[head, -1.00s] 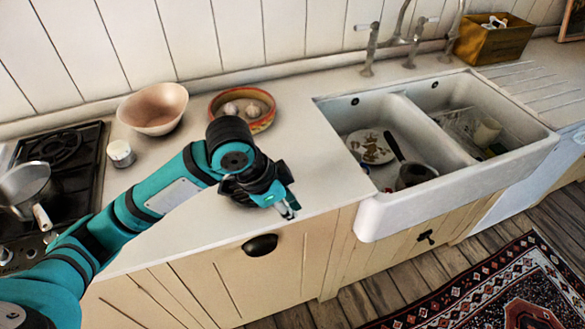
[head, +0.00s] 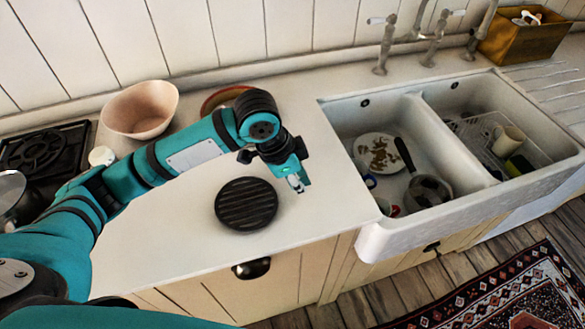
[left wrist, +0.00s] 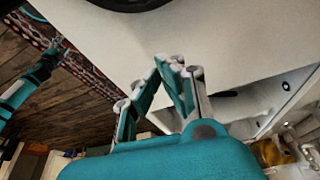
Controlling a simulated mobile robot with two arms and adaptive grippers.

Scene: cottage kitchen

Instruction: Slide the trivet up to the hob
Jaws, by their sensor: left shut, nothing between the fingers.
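The trivet (head: 246,204) is a round, black, ribbed disc lying flat on the white counter, near its front edge. The hob (head: 45,150) is black and stands at the far left, with bare counter and my left arm between it and the trivet. My left gripper (head: 299,184) is just right of the trivet, shut and empty. In the left wrist view its fingertips (left wrist: 178,65) meet, and the trivet's dark edge (left wrist: 125,4) shows at the top, apart from them. My right gripper (left wrist: 52,52) shows small at the left there; its jaws are unclear.
A pinkish bowl (head: 140,108), a partly hidden terracotta dish (head: 224,97) and a small white-topped jar (head: 101,156) stand behind my left arm. A pan (head: 10,190) is on the hob. The double sink (head: 375,233) with dishes lies to the right.

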